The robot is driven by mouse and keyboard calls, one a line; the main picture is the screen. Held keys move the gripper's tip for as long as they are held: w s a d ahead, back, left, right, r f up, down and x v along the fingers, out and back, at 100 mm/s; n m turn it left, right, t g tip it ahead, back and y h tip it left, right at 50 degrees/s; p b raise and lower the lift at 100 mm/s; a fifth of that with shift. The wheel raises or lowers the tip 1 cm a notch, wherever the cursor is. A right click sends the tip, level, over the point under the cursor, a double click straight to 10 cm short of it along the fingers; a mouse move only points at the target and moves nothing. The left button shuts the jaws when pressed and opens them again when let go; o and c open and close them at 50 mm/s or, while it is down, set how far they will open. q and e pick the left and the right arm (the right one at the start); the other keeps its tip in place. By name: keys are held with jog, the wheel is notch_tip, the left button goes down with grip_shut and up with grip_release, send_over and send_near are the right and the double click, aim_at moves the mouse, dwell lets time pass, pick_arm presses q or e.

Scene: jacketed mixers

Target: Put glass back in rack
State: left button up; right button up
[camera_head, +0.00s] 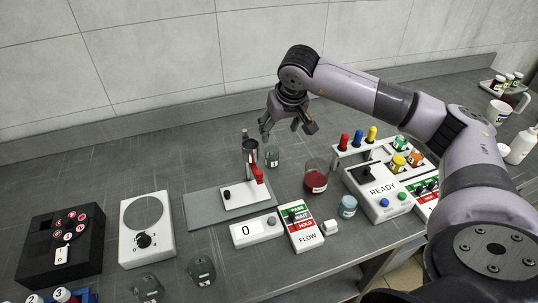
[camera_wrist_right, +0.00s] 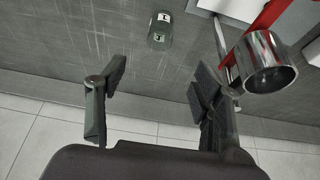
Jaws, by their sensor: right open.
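A small clear glass (camera_head: 272,156) with a white "1" label stands on the grey bench, just behind the metal cup device. It also shows in the right wrist view (camera_wrist_right: 161,30), beyond my fingers. My right gripper (camera_head: 287,125) is open and empty above and behind this glass, not touching it. In the right wrist view its fingers (camera_wrist_right: 160,80) are spread wide. Two other clear glasses, one (camera_head: 201,270) and another (camera_head: 148,288), stand at the front. A blue rack (camera_head: 88,297) shows partly at the bottom left, cut off by the frame. My left gripper is out of view.
A metal cup (camera_wrist_right: 268,65) on the red-handled stand (camera_head: 257,175) is close to my right fingers. A beaker of red liquid (camera_head: 316,182), a blue-filled jar (camera_head: 348,206) and the READY box (camera_head: 378,190) stand to the right. The back left bench is clear.

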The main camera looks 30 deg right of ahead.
jog(key=p, duration=0.1)
send_near(272, 150)
jog(key=f, duration=0.1)
jog(key=f+p, duration=0.1)
jog(key=f, duration=0.1)
jog(key=shift+a, duration=0.35)
jog(key=p+x, duration=0.2)
jog(key=x, duration=0.2)
jog(key=shift+w, duration=0.1)
jog(key=shift+w+f, duration=0.15)
jog(key=shift+f, duration=0.35)
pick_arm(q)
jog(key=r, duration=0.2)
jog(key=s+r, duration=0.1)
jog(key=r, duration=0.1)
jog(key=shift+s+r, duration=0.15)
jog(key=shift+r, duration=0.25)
pick_arm(e)
jog(key=shift+c, duration=0.5)
